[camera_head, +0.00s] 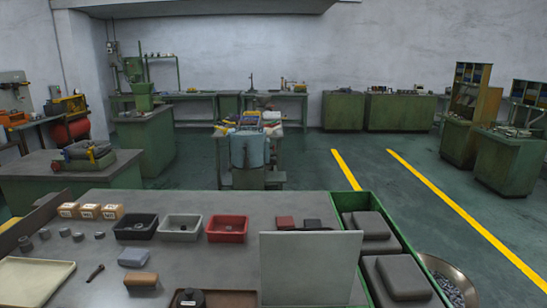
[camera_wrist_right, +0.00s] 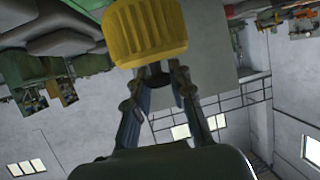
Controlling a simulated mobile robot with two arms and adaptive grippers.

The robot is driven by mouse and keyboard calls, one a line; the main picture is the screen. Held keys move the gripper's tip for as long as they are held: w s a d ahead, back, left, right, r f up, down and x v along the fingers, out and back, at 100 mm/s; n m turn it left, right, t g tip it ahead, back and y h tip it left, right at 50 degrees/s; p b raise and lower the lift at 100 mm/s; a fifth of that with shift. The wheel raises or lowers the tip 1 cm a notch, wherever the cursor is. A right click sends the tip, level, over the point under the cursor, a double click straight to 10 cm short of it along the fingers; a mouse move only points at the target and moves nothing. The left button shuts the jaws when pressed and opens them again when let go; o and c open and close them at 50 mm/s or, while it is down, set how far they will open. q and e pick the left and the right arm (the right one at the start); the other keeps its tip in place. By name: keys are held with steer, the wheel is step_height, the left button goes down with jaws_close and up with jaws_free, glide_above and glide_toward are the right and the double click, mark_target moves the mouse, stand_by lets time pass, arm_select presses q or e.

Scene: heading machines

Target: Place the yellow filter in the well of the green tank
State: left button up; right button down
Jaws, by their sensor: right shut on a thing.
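My right gripper (camera_wrist_right: 158,72) is shut on the yellow filter (camera_wrist_right: 148,32), a ribbed round body, in the right wrist view. The filter is held up, clear of any surface that I can make out. In the head view a long green-walled container (camera_head: 340,201) is at the right of the table and holds dark grey rounded blocks (camera_head: 401,277). It is the likeliest green tank, but I cannot tell for certain, and no well shows clearly. Neither gripper nor the filter shows in the head view.
A light grey upright panel (camera_head: 310,268) stands left of the green container. A metal bowl (camera_head: 463,275) of small parts is at its right. A black bin (camera_head: 121,230), a grey bin (camera_head: 163,231) and a red bin (camera_head: 211,231) stand in a row on the table.

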steer(key=shift+m+h, duration=0.8)
steer(key=shift+h, duration=0.1)
steer(key=d, duration=0.1)
steer(key=s+d+f, duration=0.1)
steer(key=s+d, duration=0.1)
steer(key=d, duration=0.1)
steer(key=shift+f, duration=0.15)
